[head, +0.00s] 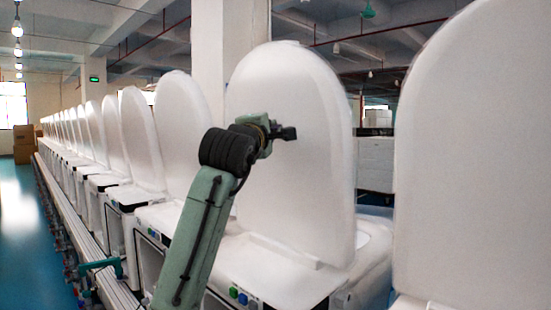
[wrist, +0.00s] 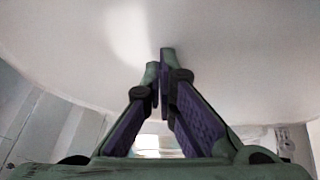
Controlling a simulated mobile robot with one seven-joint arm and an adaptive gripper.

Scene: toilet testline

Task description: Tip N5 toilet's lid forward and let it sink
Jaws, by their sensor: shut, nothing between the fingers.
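A white toilet with its lid (head: 290,150) raised upright stands in the middle of the head view. I cannot read any label that tells which toilet is N5. My gripper (head: 290,133) is in front of this lid's face, in its upper middle part. In the wrist view the two fingers of my gripper (wrist: 160,62) come together at their tips, with nothing between them. A broad white surface (wrist: 230,70), which looks like the lid, fills the upper part of that view. I cannot tell whether the fingertips touch it.
A row of toilets with raised lids (head: 140,138) runs back to the left along the line rail (head: 85,220). Another raised lid (head: 475,160) stands close at the right. A pillar (head: 217,60) rises behind.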

